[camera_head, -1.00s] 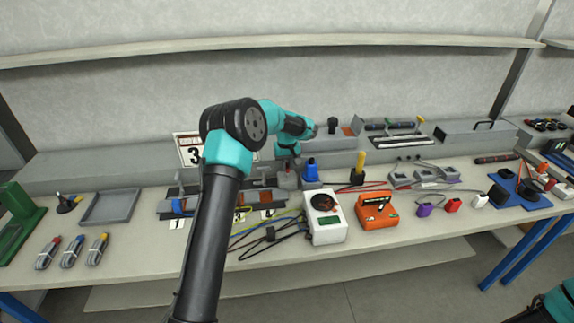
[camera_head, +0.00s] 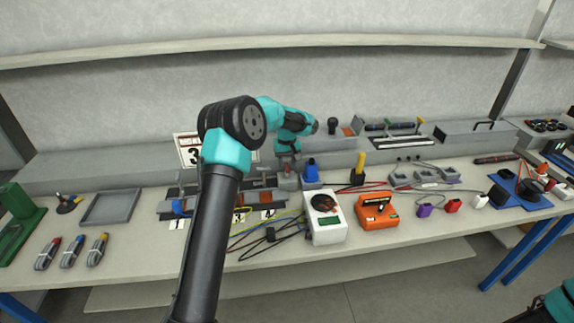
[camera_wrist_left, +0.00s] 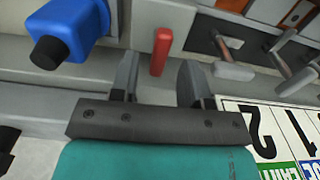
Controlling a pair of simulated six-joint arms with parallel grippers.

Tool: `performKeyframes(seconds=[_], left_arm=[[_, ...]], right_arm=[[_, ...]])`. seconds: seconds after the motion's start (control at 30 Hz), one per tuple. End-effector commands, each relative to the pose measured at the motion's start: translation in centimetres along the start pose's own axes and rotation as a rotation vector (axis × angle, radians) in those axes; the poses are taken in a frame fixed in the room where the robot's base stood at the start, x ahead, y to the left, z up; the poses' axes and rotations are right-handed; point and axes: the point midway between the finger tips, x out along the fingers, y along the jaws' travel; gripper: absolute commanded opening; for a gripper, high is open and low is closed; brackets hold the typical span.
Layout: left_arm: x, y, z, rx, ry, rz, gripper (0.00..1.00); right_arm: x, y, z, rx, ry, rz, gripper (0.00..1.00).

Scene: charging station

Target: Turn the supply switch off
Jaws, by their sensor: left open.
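A red lever (camera_wrist_left: 161,52), which looks like the supply switch handle, stands out from a grey surface in the left wrist view. My left gripper (camera_wrist_left: 153,88) is open, and the lever shows between its two fingers, beyond the tips or level with them; I cannot tell if they touch. In the head view my left gripper (camera_head: 287,168) is over the back of the bench, left of a blue block (camera_head: 311,172), and the lever there is too small to make out clearly. My right gripper is out of view; only a teal part of my right arm shows at lower right.
The blue block with a black knob (camera_wrist_left: 70,30) stands close to the left finger in the wrist view. A white meter box (camera_head: 325,217) and an orange box (camera_head: 377,211) stand in front.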

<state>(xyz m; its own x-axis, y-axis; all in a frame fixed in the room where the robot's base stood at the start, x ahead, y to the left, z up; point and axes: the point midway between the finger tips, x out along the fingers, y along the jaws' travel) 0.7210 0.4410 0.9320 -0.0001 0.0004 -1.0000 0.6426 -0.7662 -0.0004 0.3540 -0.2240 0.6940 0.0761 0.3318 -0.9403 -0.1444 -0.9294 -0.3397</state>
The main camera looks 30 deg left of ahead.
Motion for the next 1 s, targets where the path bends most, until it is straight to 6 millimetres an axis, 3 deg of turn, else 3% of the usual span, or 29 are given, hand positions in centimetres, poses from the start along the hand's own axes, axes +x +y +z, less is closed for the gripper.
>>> performKeyframes(seconds=[0.7, 1.0], left_arm=[[-13.4, 0.0, 0.0, 0.0, 0.002, 0.003, 0.43], [-15.6, 0.1, 0.0, 0.001, 0.0, 0.001, 0.43]], right_arm=[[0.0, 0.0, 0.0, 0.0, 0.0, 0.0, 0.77], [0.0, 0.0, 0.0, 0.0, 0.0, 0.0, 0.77]])
